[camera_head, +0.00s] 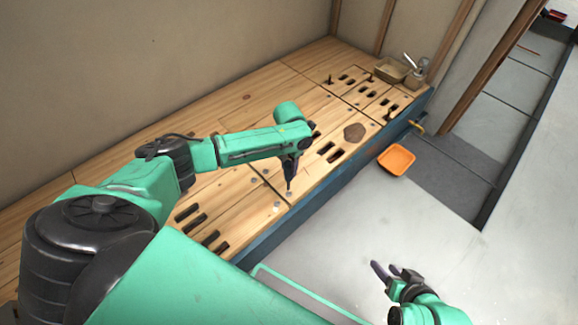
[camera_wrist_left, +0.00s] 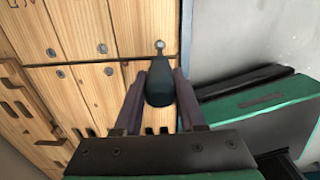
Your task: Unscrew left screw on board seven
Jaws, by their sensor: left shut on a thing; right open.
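My left gripper (camera_head: 291,168) is shut on a dark screwdriver (camera_head: 289,183), held over the front edge of the wooden bench. In the left wrist view the screwdriver's dark handle (camera_wrist_left: 160,88) sits between the fingers of the left gripper (camera_wrist_left: 158,76). Its tip points at a round grey screw (camera_wrist_left: 160,45); I cannot tell whether they touch. Other grey screws (camera_wrist_left: 103,48) sit flush in the boards beside it, and one shows in the head view (camera_head: 277,205). No board number is readable. My right gripper (camera_head: 393,270) is open and empty over the floor.
The wooden bench (camera_head: 240,95) has slotted boards and a blue front (camera_head: 330,180). A brown lump (camera_head: 354,132) lies on it; a tan tray (camera_head: 390,69) and a dispenser bottle (camera_head: 413,75) stand at the far end. An orange tray (camera_head: 396,160) is beside the bench.

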